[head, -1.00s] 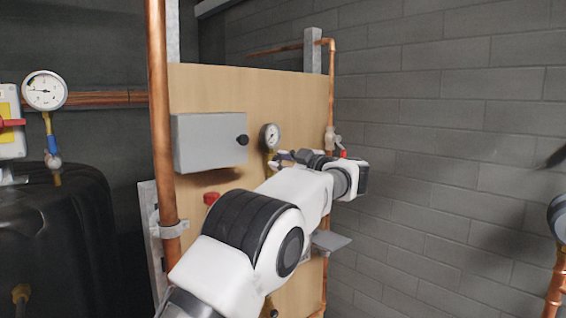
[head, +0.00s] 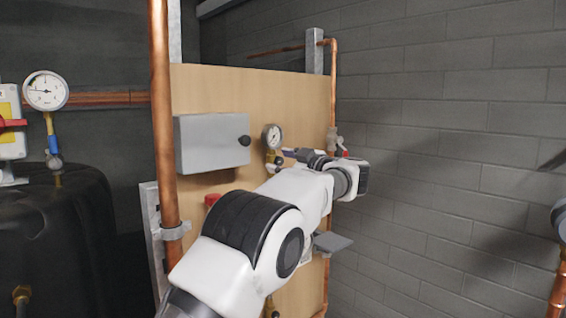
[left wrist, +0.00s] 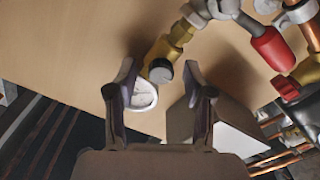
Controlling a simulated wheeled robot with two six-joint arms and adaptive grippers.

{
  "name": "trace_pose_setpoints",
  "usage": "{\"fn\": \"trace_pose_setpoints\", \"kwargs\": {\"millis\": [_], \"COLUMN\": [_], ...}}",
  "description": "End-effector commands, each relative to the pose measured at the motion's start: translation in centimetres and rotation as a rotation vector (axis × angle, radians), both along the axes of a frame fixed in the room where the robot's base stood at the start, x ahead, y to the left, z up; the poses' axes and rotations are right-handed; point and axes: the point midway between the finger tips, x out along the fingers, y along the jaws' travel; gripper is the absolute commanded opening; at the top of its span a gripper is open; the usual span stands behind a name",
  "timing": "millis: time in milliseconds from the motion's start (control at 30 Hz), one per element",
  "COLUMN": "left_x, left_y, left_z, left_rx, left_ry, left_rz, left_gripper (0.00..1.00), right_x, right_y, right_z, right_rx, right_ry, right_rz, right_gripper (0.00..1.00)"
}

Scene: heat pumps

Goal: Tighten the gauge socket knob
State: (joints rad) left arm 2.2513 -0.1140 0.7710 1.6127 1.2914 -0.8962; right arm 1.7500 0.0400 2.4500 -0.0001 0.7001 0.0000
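The round gauge (head: 272,136) with a white face sits on a brass socket (head: 274,157) on the wooden board. In the left wrist view the gauge (left wrist: 144,95) is partly behind my left finger. The dark round knob (left wrist: 160,71) is on the side of the brass fitting (left wrist: 181,34). My left gripper (head: 287,155) is just right of the socket. In the left wrist view the left gripper (left wrist: 159,77) is open, its fingers apart on either side of the knob in the picture. I cannot tell whether the knob lies between them in depth. My right gripper cannot be made out.
A grey box (head: 212,142) is on the board left of the gauge. A copper pipe (head: 162,110) stands at left. A black tank (head: 62,225) and another gauge (head: 46,91) are further left.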

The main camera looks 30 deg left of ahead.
Motion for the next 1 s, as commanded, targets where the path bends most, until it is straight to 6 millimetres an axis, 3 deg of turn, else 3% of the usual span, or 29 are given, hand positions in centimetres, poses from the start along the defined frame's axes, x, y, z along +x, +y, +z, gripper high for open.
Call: {"fn": "trace_pose_setpoints", "kwargs": {"millis": [233,500,633,1000], "left_x": [-0.6,-3.0,-3.8,-4.2], "left_y": [-1.7,-8.0,-10.2,-11.0], "left_z": [0.0,0.0,-0.1,-0.1], "left_rx": [0.001,0.002,0.001,-0.001], "left_ry": [0.002,-0.001,0.0,0.0], "left_rz": [-0.002,-0.001,-0.001,0.002], "left_gripper": [0.51,0.51,0.51,0.51], "right_x": [0.0,0.0,0.0,0.0], "right_y": [0.0,0.0,0.0,0.0], "right_z": [0.0,0.0,0.0,0.0], "right_rx": [0.0,0.0,0.0,0.0], "right_ry": [0.0,0.0,0.0,0.0], "right_rz": [0.0,0.0,0.0,0.0], "right_gripper": [0.96,0.96,0.96,0.96]}}
